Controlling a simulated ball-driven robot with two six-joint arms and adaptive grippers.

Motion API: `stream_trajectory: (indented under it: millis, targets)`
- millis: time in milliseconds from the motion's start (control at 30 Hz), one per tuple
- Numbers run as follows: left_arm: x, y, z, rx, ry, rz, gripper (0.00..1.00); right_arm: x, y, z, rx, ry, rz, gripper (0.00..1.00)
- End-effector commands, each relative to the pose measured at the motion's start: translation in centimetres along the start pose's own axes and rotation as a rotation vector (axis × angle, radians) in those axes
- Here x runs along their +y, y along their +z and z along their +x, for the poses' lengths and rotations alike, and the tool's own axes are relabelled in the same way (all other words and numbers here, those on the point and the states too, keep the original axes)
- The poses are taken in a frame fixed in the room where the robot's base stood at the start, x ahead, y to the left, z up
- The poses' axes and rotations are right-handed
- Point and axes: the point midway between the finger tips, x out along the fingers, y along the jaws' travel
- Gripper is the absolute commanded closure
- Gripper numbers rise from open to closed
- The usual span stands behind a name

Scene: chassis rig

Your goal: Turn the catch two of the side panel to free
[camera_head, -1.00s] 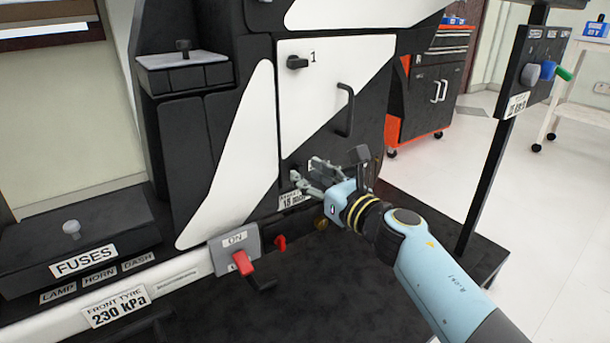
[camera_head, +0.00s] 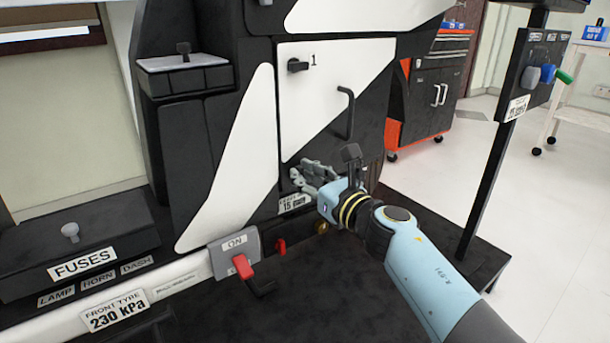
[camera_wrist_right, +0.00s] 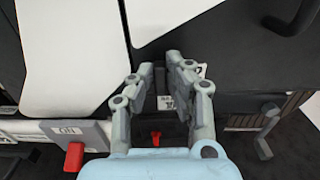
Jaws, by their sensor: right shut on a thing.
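The side panel (camera_head: 312,92) is white and black, with catch one (camera_head: 297,65), a black knob beside the number 1, near its top left corner. My right gripper (camera_head: 303,176) is at the panel's lower left corner. In the right wrist view its fingers (camera_wrist_right: 168,68) are closed on a small dark piece (camera_wrist_right: 160,80), which I take to be catch two. The fingers hide most of it, so I cannot read its angle. My left gripper is not in view.
A black bar handle (camera_head: 346,112) stands out from the panel. Below the gripper are a red-handled switch (camera_head: 243,266) marked ON and a small red knob (camera_head: 279,246). A control box (camera_head: 532,75) on a post stands at the right.

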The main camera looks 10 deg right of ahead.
Motion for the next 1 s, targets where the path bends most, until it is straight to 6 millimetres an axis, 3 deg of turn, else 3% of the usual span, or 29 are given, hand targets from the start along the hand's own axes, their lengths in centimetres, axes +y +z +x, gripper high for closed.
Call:
stream_trajectory:
  millis: [367, 1000]
  targets:
    - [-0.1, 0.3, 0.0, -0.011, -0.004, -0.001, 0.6, -0.1, 0.2, 0.0, 0.0, 0.0, 0.123, 1.0]
    - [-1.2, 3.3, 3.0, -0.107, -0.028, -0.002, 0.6, -0.6, 0.1, 0.0, -0.001, 0.0, 0.705, 1.0]
